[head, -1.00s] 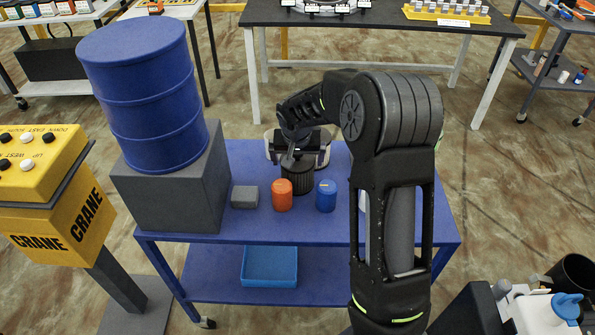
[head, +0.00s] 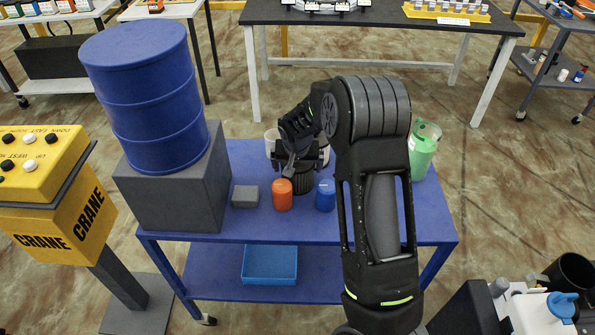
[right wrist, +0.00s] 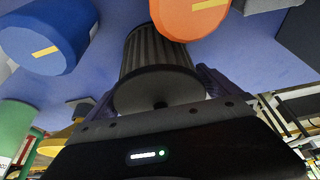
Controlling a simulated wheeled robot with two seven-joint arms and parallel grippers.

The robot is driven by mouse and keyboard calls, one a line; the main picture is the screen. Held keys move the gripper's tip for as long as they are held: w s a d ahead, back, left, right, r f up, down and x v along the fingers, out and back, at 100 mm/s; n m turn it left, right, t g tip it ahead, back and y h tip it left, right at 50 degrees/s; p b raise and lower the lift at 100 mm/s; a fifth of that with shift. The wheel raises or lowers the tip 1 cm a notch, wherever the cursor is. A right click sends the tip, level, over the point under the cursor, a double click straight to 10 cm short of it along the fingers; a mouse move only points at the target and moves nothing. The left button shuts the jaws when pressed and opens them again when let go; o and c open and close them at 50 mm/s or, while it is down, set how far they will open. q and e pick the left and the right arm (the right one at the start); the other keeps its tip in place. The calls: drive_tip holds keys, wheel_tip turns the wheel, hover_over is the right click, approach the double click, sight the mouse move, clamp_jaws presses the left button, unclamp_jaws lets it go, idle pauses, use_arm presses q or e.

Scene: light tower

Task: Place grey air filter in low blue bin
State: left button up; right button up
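The grey air filter (head: 303,184) is a dark ribbed cylinder standing on the top of the blue cart (head: 240,230), behind the orange and blue canisters. My right gripper (head: 300,160) is just above and around its upper part. In the right wrist view the filter (right wrist: 158,60) shows its ribbed side and round end between the two fingers of the right gripper (right wrist: 160,92). The fingers are apart, one on each side, and I see no clear grip. The low blue bin (head: 270,265) is a light blue, empty open tray on the cart's lower shelf. My left gripper is out of view.
An orange canister (head: 282,194) and a blue canister (head: 325,196) stand in front of the filter. A grey block (head: 245,196) is left of them. A green bottle (head: 423,152) stands at right. A blue drum (head: 150,95) on a grey box (head: 175,190) fills the left.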

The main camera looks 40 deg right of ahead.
drive_tip(key=c, duration=1.4)
drive_tip(key=shift+o, duration=0.2)
drive_tip(key=shift+r, duration=0.1)
wheel_tip(320, 180, up, 18)
drive_tip(key=b, duration=0.1)
drive_tip(key=shift+b, duration=0.4)
